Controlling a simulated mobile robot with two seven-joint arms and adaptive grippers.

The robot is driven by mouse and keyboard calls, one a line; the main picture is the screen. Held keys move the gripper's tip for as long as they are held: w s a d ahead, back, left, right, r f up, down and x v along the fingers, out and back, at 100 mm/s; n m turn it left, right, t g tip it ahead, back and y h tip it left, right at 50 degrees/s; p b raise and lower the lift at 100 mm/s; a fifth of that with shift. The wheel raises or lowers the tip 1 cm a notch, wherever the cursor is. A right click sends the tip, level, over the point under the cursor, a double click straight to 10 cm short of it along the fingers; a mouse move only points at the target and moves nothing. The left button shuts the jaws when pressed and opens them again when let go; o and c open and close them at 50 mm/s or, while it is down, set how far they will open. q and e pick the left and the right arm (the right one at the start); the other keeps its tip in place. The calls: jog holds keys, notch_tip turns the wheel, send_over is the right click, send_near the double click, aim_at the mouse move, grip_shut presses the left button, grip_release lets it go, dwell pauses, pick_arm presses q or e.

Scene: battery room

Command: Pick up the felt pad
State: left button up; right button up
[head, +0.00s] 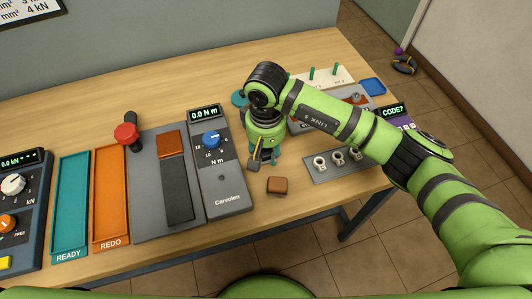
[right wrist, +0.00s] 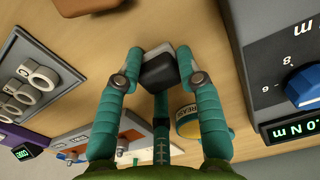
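A small dark grey block with a paler side, which looks like the felt pad (head: 253,166), lies on the table just right of the torque device. It also shows in the right wrist view (right wrist: 158,72), between and just beyond the teal fingertips. My right gripper (head: 266,159) points down close over it; in the wrist view (right wrist: 160,66) its fingers stand apart on either side of the block. I cannot tell whether they touch it. The fingers hide part of it. My left gripper is not in view.
A brown block (head: 278,186) lies close by, near the front edge. The torque device (head: 220,172) stands left, a grey plate with rings (head: 338,164) right. A tin marked GREASE (right wrist: 189,125) is beside the fingers. Orange (head: 111,200) and teal (head: 70,205) trays lie farther left.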

aim_at(266, 151)
jog(key=shift+r, duration=0.1)
jog(key=shift+r+b, duration=0.4)
jog(key=shift+r, duration=0.15)
notch_tip(266, 151, up, 3)
jog(key=shift+w+f+b, duration=0.1)
jog(key=shift+f+b, duration=0.1)
jog(key=shift+b, duration=0.5)
jog(key=s+d+r+b, duration=0.1)
jog(key=d+r, duration=0.2)
jog(key=d, duration=0.2)
jog(key=s+d+r+b, duration=0.1)
jog(key=d+r+b, duration=0.1)
jog(key=d+r, duration=0.2)
jog(key=d, duration=0.2)
jog(key=shift+s+d, duration=0.15)
jog(key=shift+d, duration=0.15)
jog(key=o, duration=0.3)
jog(key=shift+r, duration=0.1)
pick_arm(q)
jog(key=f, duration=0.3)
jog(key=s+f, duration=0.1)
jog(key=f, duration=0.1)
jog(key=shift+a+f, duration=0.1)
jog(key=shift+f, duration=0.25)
pick_arm(e)
jog(key=c, duration=0.4)
